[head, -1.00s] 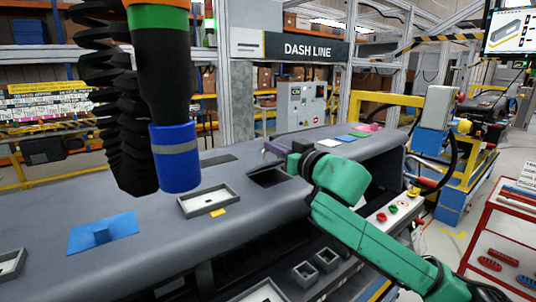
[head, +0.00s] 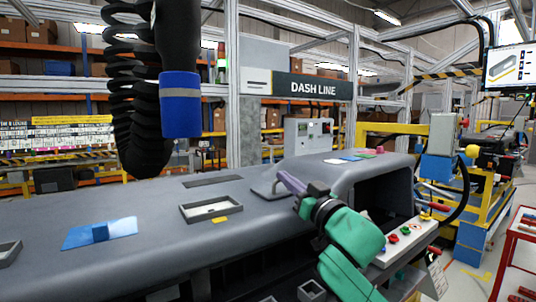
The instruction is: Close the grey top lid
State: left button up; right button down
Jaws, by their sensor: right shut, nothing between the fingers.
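The grey top lid (head: 268,188) is on the dashboard module (head: 150,208), left of my right gripper. It lies low over the place of the opening; I cannot tell whether it sits fully flush. A purple bar (head: 291,183) slants along the lid's right side. My right gripper (head: 312,191), on a green arm from the lower right, is shut and empty. Its tip is at the bar's lower right end; whether they touch is unclear. The gripper and arm hide part of the module behind them. My left gripper is not in view.
A black column with a blue band (head: 180,105) hangs above. A button panel (head: 405,240) stands right of my arm.

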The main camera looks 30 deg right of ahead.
jog(key=shift+w+f, duration=0.1)
jog(key=shift+f, duration=0.15)
